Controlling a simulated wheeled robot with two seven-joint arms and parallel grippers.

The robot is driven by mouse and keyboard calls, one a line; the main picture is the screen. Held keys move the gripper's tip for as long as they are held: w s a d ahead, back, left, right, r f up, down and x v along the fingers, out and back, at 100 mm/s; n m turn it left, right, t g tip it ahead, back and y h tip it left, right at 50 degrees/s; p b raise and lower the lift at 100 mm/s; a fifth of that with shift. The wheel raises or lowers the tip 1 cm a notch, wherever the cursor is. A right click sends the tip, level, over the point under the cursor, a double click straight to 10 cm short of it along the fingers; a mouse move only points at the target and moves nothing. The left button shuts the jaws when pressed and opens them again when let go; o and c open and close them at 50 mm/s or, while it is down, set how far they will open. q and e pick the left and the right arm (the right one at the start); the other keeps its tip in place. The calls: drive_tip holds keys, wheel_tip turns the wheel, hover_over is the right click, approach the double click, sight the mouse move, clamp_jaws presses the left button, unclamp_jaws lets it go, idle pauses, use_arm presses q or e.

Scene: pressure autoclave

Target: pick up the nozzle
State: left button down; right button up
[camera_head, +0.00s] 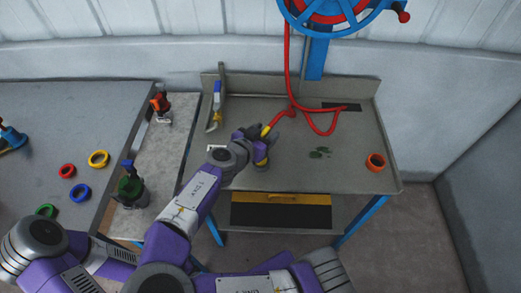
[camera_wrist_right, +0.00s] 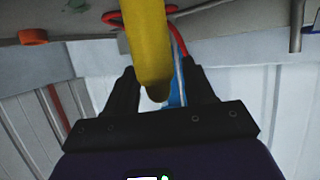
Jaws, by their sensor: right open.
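The yellow nozzle (camera_head: 272,124) sits at the end of the red hose, above the middle of the grey bench. My right gripper (camera_head: 262,143) is at the nozzle and partly hides it in the head view. In the right wrist view the nozzle (camera_wrist_right: 150,45) is large and runs down from the top, its dark end in front of the space between the two black fingers (camera_wrist_right: 160,95). The fingers are apart, with a gap on each side of the nozzle. I cannot tell how deep it lies between them. My left gripper is not in view.
The red hose (camera_head: 287,60) hangs from a blue reel (camera_head: 335,22) and loops on the bench (camera_head: 340,180). An orange ring (camera_head: 376,161) lies at the bench's right. A blue-handled tool (camera_head: 217,95) stands at its left edge. Left tables hold coloured rings and a green-collared fitting (camera_head: 131,188).

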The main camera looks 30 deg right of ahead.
drive_tip(key=shift+s, duration=0.1)
clamp_jaws()
idle(0.5)
